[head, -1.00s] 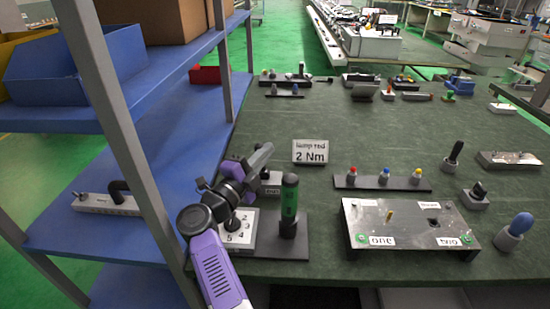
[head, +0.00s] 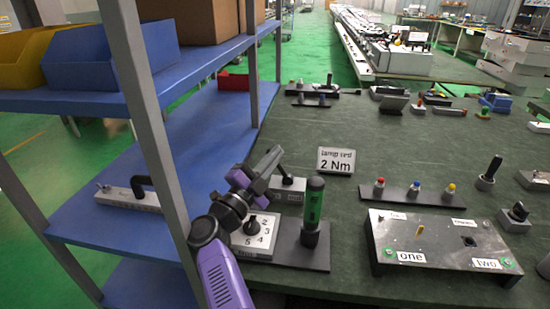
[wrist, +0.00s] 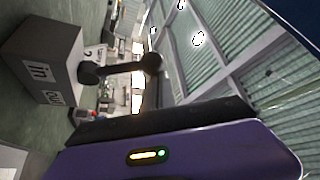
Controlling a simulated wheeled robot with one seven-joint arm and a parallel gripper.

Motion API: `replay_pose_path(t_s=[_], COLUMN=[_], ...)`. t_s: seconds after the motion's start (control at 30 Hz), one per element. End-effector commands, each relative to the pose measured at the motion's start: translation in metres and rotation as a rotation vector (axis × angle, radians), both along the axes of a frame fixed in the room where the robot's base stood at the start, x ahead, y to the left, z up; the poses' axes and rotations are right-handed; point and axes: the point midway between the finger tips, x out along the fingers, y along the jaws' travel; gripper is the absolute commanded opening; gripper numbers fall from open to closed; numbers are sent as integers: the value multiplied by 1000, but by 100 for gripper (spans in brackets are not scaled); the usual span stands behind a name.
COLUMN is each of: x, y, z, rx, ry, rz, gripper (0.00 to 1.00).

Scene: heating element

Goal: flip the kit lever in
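The kit lever is a small grey box (head: 288,190) with a dark stick and knob (head: 281,170) on top, on the green table left of the 2 Nm sign. In the wrist view the box (wrist: 48,45) carries labels, one reading "in" and a partly cut one that seems to read "out". Its black lever (wrist: 120,69) sticks out from the box, knob toward the picture middle. My gripper (head: 262,172) is just left of the lever, fingers apart and empty. In the wrist view one dark finger pad lies below the knob; contact cannot be told.
A numbered selector block (head: 258,236) and a green-handled tool (head: 313,212) stand close in front of the lever. A blue shelf (head: 185,135) with a grey post is at the left. A metal box (head: 440,235) labelled one and two lies right.

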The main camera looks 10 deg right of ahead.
Motion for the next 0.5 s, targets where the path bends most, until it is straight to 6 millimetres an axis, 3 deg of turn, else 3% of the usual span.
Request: replay_pose_path(t_s=[0.33,0.5], x=[1,-9], y=[6,14], z=[-4,-7], rx=[-1,0], ry=[8,5], rz=[15,14], gripper=[0,0])
